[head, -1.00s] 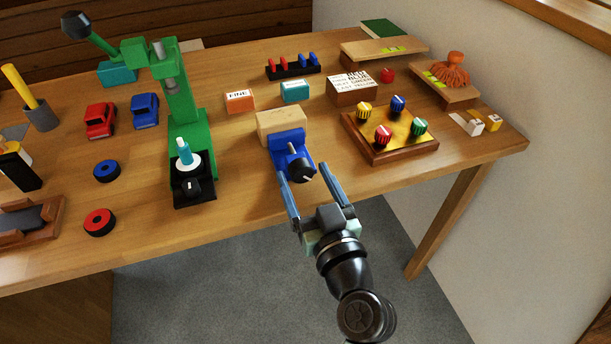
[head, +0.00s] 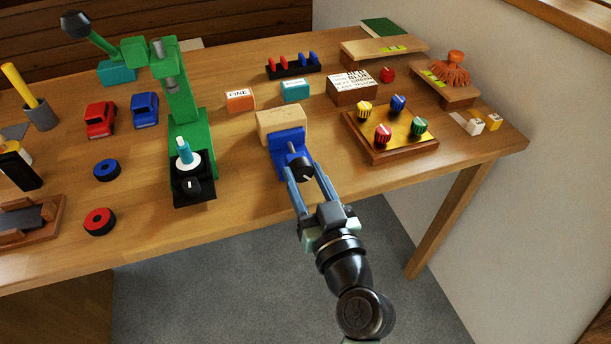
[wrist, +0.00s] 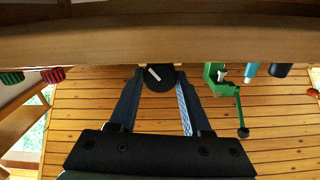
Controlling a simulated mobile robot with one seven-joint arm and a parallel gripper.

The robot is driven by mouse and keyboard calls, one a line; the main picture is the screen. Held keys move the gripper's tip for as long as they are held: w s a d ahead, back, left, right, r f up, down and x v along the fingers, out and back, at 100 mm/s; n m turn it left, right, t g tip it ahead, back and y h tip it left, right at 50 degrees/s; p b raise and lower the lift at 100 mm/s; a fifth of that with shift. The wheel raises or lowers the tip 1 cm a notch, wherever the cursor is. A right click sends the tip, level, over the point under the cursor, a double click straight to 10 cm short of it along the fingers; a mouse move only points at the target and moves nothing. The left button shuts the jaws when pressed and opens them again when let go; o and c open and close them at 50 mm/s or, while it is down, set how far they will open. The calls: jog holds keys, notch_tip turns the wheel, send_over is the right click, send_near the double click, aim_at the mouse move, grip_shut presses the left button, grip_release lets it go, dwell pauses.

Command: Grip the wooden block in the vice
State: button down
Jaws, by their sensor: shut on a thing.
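The wooden block (head: 281,120) sits at the back of the blue vice (head: 286,142), near the middle of the workbench. I cannot tell from here whether the jaws press on it. The vice's black handle knob (head: 302,169) faces the front edge of the bench. My gripper (head: 302,177) is shut on this knob, with one finger on each side. In the wrist view the dark round knob (wrist: 158,78) with a pale bar across it lies between the fingertips. The vice body and block are hidden in that view.
A wooden panel with coloured knobs (head: 391,147) stands right of the vice. A green drill press (head: 181,120) stands to its left. Small orange and teal boxes (head: 295,91) lie behind it. The bench's front edge (head: 250,219) is close to my gripper.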

jog(key=m, duration=0.3)
jog(key=shift+m, duration=0.3)
jog(key=shift+c, duration=1.8)
grip_release()
jog(key=v, duration=1.3)
